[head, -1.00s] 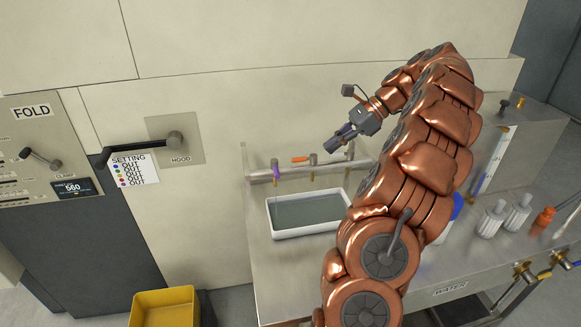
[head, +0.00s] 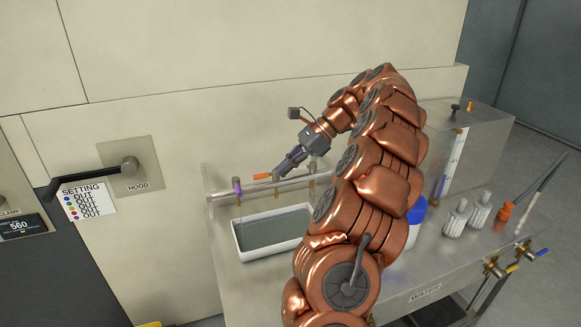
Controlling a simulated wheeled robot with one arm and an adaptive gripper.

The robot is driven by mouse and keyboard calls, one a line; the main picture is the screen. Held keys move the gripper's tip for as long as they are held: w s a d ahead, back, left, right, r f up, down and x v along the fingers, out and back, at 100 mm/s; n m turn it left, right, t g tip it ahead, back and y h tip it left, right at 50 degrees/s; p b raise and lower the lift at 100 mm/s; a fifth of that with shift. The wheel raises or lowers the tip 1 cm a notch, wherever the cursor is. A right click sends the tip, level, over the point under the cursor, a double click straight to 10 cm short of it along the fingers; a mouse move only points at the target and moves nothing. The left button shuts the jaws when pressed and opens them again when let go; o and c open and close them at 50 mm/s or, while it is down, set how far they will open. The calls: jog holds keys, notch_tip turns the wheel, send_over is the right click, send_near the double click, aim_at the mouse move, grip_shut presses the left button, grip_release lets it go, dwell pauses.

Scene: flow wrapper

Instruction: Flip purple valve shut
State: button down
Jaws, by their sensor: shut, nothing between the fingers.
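The purple valve (head: 237,187) is at the left end of a metal pipe with several taps, above a white basin. Its purple handle appears to stand roughly upright, in line with its tap. My gripper (head: 282,170) is shut and empty, pointing down and left. Its tips are just above or beside the orange-handled valve (head: 262,177), to the right of the purple one. I cannot tell whether they touch the orange-handled valve. The gripper is apart from the purple valve. My arm hides the right end of the pipe.
The white basin (head: 238,255) of water sits under the taps on the metal bench (head: 228,283). A hood lever (head: 95,176) sticks out from the wall at left. Bottles (head: 480,208) stand on the bench at right. The space in front of the purple valve is clear.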

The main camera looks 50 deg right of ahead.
aim_at(238, 189)
jog(key=p+x, duration=0.1)
jog(key=x, duration=0.5)
jog(key=shift+a, duration=0.15)
jog(key=shift+w+a+r+p, duration=0.1)
jog(key=shift+w+a+p, duration=0.1)
jog(key=shift+w+a, duration=0.25)
jog(key=shift+w+a+r+p, duration=0.1)
jog(key=shift+w+a+p, duration=0.1)
jog(key=shift+a, duration=0.5)
jog(key=shift+w+a+r+p, duration=0.15)
jog(key=shift+w+a, duration=0.2)
jog(key=shift+a, duration=0.2)
